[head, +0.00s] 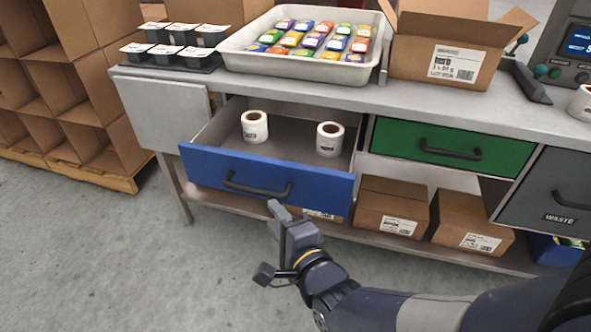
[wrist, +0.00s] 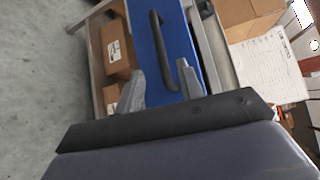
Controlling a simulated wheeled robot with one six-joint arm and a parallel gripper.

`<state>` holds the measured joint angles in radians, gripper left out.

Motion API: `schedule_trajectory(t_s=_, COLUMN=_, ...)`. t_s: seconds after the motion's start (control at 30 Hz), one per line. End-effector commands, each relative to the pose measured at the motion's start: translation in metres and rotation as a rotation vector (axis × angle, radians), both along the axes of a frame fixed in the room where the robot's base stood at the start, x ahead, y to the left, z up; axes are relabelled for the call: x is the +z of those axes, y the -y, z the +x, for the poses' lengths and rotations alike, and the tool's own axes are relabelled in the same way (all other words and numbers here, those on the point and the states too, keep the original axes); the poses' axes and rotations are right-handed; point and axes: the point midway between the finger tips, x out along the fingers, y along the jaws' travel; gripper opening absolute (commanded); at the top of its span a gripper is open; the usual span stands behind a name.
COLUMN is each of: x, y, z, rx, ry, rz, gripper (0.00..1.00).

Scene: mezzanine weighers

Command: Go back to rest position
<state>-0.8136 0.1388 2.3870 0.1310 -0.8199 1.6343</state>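My gripper (head: 284,220) is in front of the blue drawer, just below and beside its handle in the head view. In the wrist view my gripper's two fingers (wrist: 160,75) stand apart with nothing held between them. The blue drawer (head: 215,174) is pulled open, and its black handle (head: 258,190) is free of the fingers. Two white label rolls (head: 255,127) (head: 329,140) stand upright inside the drawer. The blue front also shows in the wrist view (wrist: 150,75), with the handle (wrist: 156,35) near the fingertips.
The grey workbench (head: 400,97) holds a white tray (head: 300,64) of colourful packs and an open carton (head: 440,62). A closed green drawer (head: 400,141) is to the right. Cartons (head: 391,205) sit on the lower shelf. Open floor (head: 120,260) lies at left.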

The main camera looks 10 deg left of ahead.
Motion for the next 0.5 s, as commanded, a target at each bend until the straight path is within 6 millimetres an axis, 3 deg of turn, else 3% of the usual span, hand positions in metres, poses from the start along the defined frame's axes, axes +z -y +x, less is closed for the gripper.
schedule_trajectory(t_s=0.5, x=-0.012, y=-0.051, z=0.06, rx=-0.001, ry=0.0, rz=-0.002, gripper=0.36)
